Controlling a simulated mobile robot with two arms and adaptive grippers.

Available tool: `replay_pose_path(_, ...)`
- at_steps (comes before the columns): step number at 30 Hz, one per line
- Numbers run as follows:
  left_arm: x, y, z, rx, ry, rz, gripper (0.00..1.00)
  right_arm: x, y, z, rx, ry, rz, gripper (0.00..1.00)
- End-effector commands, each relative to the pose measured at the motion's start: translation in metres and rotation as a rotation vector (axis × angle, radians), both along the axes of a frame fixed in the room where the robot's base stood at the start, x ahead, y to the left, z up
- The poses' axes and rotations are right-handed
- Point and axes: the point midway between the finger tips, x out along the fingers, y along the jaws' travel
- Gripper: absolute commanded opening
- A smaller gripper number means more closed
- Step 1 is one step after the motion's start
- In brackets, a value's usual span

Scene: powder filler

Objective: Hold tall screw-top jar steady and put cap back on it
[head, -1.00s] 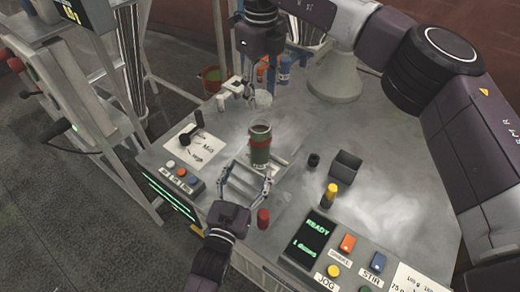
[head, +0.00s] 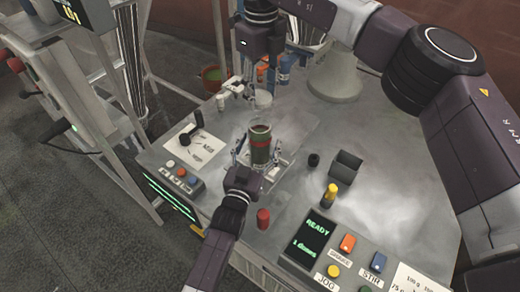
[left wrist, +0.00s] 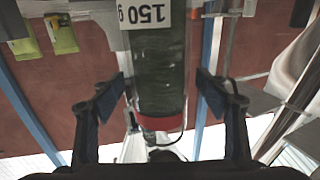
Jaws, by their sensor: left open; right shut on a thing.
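The tall screw-top jar (head: 260,148) stands upright on the bench, dark green with a red band and an uncapped mouth. In the left wrist view the jar (left wrist: 158,75) appears upside down with a "150 g" label and the red band. My left gripper (head: 257,163) is open, its fingers on either side of the jar. In the left wrist view a gap shows beside each pad (left wrist: 160,97). My right gripper (head: 262,84) is shut above and behind the jar. A pale round thing (head: 263,99) shows just under it; I cannot tell clearly whether this is the cap.
A red cylinder (head: 263,219) stands near the bench's front edge. A yellow-topped bottle (head: 330,196), a small black cylinder (head: 314,159) and a dark open box (head: 346,168) are to the right. A button panel (head: 345,258) lies at front right. Blue-capped bottles stand behind.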

Motion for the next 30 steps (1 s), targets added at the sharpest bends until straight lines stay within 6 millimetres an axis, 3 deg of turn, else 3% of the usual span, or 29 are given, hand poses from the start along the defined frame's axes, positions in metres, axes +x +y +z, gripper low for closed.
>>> replay_pose_path(2,0.000,0.000,0.000,0.000,0.000,0.000,0.63,0.000,0.000,0.000,0.000,0.000,0.000,0.30)
replay_pose_path(18,0.000,0.000,0.000,0.001,0.000,0.000,0.03,0.000,0.000,0.000,0.000,0.000,0.000,0.30)
replay_pose_path(23,0.000,0.000,0.000,0.001,0.000,0.000,0.03,0.000,0.000,-0.005,-0.001,0.001,0.000,0.30)
replay_pose_path(30,0.000,0.000,0.000,0.001,-0.001,0.000,0.03,-0.001,-0.001,-0.039,-0.001,0.003,0.000,0.30)
